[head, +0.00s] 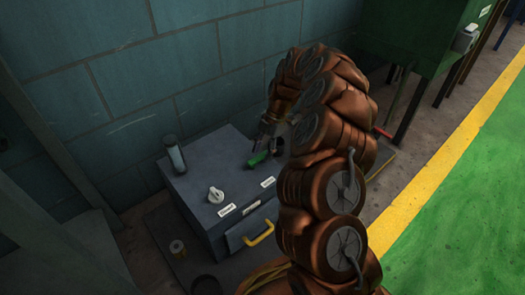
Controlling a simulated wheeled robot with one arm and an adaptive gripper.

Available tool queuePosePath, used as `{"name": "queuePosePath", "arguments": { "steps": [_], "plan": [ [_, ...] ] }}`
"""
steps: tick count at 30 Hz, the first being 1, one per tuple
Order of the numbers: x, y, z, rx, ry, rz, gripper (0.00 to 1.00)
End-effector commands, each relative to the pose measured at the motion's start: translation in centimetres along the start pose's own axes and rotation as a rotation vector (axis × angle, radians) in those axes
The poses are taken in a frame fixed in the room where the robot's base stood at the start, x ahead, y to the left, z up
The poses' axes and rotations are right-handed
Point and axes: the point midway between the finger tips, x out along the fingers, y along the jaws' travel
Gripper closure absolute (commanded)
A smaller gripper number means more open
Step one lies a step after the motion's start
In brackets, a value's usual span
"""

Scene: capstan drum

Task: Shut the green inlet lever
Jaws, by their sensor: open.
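The green inlet lever (258,159) lies on top of a grey box-shaped unit (193,185), toward its back right. Its green handle points to the left and down in the picture. My gripper (264,143) is open, just above and beside the lever's far right part. Whether its fingers touch the lever cannot be told. My copper-coloured arm reaches in from the lower right and hides the right side of the unit and the lever's pivot end.
The unit also bears a white knob (215,194), a clear cylinder (176,156) and small white labels. A yellow handle (259,235) sits on its front. A blue-grey wall (130,85) is close behind. Green floor lies right.

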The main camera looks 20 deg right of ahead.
Motion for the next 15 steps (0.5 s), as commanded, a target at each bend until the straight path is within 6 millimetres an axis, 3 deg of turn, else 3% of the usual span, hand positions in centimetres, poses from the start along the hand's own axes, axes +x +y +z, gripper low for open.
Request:
{"name": "queuePosePath", "arguments": {
  "steps": [5,15],
  "plan": [
    [-1.1,0.1,0.1,0.000,-0.003,0.002,0.52],
    [-7.2,0.1,0.2,0.001,-0.006,0.005,0.52]
  ]
}}
